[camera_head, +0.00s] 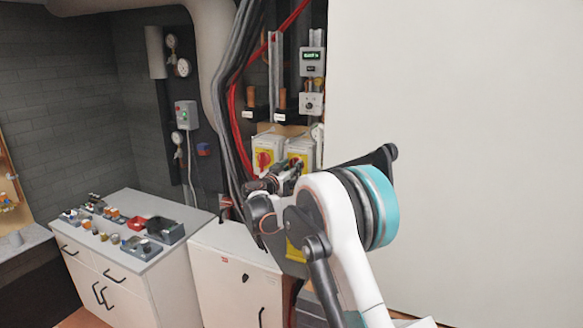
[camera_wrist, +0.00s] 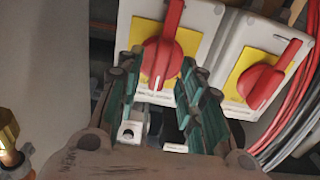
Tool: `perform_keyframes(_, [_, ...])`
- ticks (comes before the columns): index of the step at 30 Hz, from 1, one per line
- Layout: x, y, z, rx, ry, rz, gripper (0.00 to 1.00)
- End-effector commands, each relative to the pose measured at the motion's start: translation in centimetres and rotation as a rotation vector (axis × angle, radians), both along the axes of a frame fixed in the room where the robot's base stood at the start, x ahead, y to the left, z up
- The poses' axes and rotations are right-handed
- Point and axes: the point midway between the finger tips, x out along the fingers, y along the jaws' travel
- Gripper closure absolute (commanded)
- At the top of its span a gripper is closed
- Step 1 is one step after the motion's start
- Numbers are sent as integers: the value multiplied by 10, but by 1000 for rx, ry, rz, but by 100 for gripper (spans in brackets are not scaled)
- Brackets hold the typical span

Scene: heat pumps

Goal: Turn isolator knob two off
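Two white isolator boxes with yellow plates and red knobs are side by side on the wall. In the wrist view, one red knob (camera_wrist: 162,58) lies between my gripper's fingertips (camera_wrist: 158,78), its handle nearly upright in the picture. The other red knob (camera_wrist: 263,82) is to the right, its handle slanted up to the right. My gripper is open, with a gap beside the knob; I cannot tell whether either finger touches it. In the head view, the left isolator (camera_head: 266,152) shows its red knob, while my gripper (camera_head: 279,178) partly covers the right isolator (camera_head: 300,148). No readable number shows on either.
Red cables (camera_wrist: 292,112) run beside the boxes. A white cabinet (camera_head: 232,262) stands below, and a counter (camera_head: 165,258) with small parts is at left. A large pale panel (camera_head: 460,130) fills the right.

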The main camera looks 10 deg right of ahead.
Motion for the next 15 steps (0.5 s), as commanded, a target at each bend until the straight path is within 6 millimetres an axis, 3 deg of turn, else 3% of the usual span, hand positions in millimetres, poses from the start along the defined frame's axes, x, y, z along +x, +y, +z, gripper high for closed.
perform_keyframes(11, [4,-3,0,0,0,0,67])
perform_keyframes(15, [4,-3,0,0,0,0,99])
